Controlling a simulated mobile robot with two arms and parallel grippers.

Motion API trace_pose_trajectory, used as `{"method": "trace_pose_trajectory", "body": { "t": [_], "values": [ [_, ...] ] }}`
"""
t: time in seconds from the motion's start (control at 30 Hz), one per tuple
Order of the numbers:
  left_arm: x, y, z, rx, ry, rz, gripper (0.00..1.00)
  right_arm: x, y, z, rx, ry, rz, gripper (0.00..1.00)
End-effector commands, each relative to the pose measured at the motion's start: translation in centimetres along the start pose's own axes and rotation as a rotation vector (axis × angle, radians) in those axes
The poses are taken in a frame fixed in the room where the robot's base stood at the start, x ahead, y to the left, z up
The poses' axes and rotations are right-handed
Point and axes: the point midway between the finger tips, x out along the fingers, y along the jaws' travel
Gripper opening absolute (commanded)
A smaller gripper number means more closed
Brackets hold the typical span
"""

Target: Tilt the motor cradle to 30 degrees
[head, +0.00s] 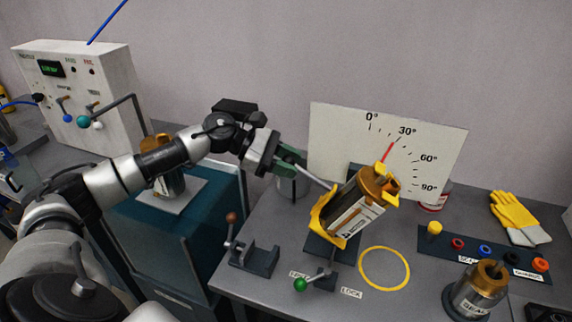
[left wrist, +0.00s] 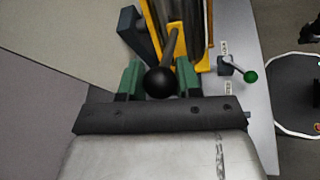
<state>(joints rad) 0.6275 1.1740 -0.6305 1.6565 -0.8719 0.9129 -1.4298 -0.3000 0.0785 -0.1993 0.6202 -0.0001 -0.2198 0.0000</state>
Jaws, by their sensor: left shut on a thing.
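The yellow motor cradle (head: 328,222) holds a bronze-and-silver motor (head: 357,208) and is tilted to the right on its stand. Its red pointer (head: 388,150) points close to the 30° mark on the white angle board (head: 338,133). My left gripper (head: 289,163) is at the cradle's upper left, shut on the end of the cradle's handle bar (head: 318,178). In the left wrist view, the handle's black ball knob (left wrist: 160,82) sits between the green fingers. The green-knobbed lock lever (head: 300,284) is at the stand's front, its knob toward the left label. My right gripper is not in view.
A yellow ring (head: 384,268) lies right of the stand. A dark bracket with a brown-knobbed lever (head: 252,258) stands to the left. At right are a second motor (head: 477,290), a strip of coloured caps (head: 482,250) and yellow gloves (head: 515,216). A control box (head: 78,95) stands at far left.

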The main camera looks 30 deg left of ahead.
Motion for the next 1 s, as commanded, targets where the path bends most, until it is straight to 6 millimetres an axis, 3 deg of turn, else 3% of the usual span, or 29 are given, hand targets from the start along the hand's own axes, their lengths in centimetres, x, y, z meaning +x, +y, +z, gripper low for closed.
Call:
{"method": "trace_pose_trajectory", "body": {
  "t": [0.2,0.7,0.73,0.87,1.0],
  "values": [
    [-0.10,0.37,1.03,0.005,-0.010,0.008,0.00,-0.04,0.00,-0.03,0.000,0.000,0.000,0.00],
    [-0.11,0.44,1.21,0.005,-0.012,0.010,0.00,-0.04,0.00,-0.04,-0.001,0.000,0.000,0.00],
    [-0.11,0.45,1.20,0.005,-0.012,0.010,0.38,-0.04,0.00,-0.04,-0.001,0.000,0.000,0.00],
    [-0.07,0.37,1.08,0.004,-0.009,0.008,0.58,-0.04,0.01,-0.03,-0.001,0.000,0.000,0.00],
    [-0.04,0.31,0.97,0.003,-0.007,0.006,0.58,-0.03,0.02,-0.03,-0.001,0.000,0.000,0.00]
  ]
}}
